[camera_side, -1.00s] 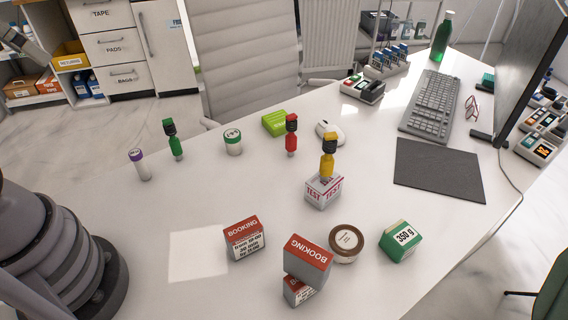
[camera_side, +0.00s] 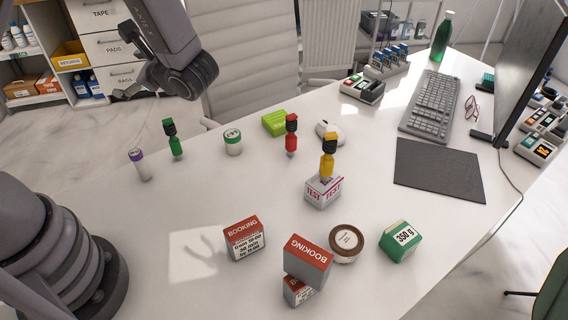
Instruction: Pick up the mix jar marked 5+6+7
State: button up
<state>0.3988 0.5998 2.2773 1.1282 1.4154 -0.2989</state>
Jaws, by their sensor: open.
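Two round jars stand on the white table, and I cannot read 5+6+7 on either. One is a white jar with a green-marked lid (camera_side: 233,142), upright at the table's back, left of the green block. The other is a brown-lidded jar (camera_side: 346,242) with a pale round label, near the front between the booking boxes and the green 350 g box. My gripper (camera_side: 133,94) shows only in part at the upper left, beyond the table's back edge, high and far from both jars. It is open and holds nothing that I can see.
Booking boxes (camera_side: 244,238), one stacked on another, and a green 350 g box (camera_side: 400,241) flank the brown-lidded jar. Green (camera_side: 174,141), red (camera_side: 291,134) and yellow (camera_side: 328,157) droppers stand upright; the yellow one is at the TEST box (camera_side: 323,190).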

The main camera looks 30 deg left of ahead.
jog(key=w+d+f+m+t+y, duration=0.1)
jog(key=w+d+f+m+t, duration=0.45)
jog(key=f+m+t, duration=0.35)
jog(key=m+t+h, duration=0.7)
jog(key=m, duration=0.2)
send_near(230, 139)
jog(key=shift+s+a+r, duration=0.1)
jog(key=shift+s+r, duration=0.55)
jog(key=shift+s, duration=0.1)
jog(key=shift+f+m+h, duration=0.3)
jog(key=shift+h, duration=0.1)
jog(key=x, duration=0.8)
jog(key=shift+w, duration=0.25)
jog(key=x, duration=0.5)
jog(key=shift+f, duration=0.3)
jog(key=shift+c, duration=0.4)
jog(key=c, duration=1.2)
